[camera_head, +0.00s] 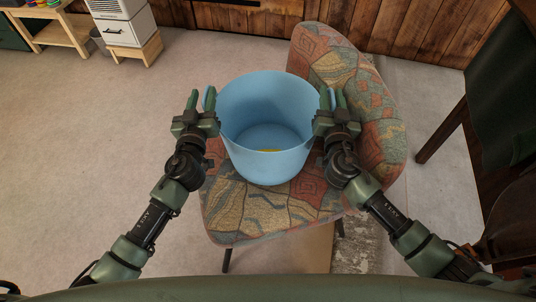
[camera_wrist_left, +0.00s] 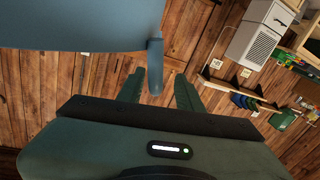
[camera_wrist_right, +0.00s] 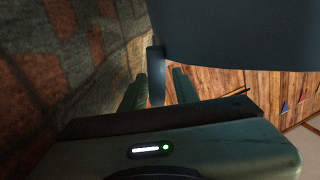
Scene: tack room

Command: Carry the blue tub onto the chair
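The blue tub (camera_head: 268,163) is upright over the seat of the patterned chair (camera_head: 255,212) and appears to rest on it. A little yellow shows at the tub's bottom. My left gripper (camera_head: 201,100) is at the tub's left rim. Its fingers are open on either side of a blue tab of the tub (camera_wrist_left: 155,62), with gaps visible. My right gripper (camera_head: 332,99) is at the right rim. Its fingers are also apart around the other blue tab (camera_wrist_right: 156,72). The tub hides part of the seat and backrest.
A dark table or chair (camera_head: 505,110) stands at the right. A wooden bench (camera_head: 58,32) and a white drawer unit (camera_head: 125,30) are at the back left. The pale floor (camera_head: 90,150) at the left is clear. A plank wall (camera_head: 235,18) closes the back.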

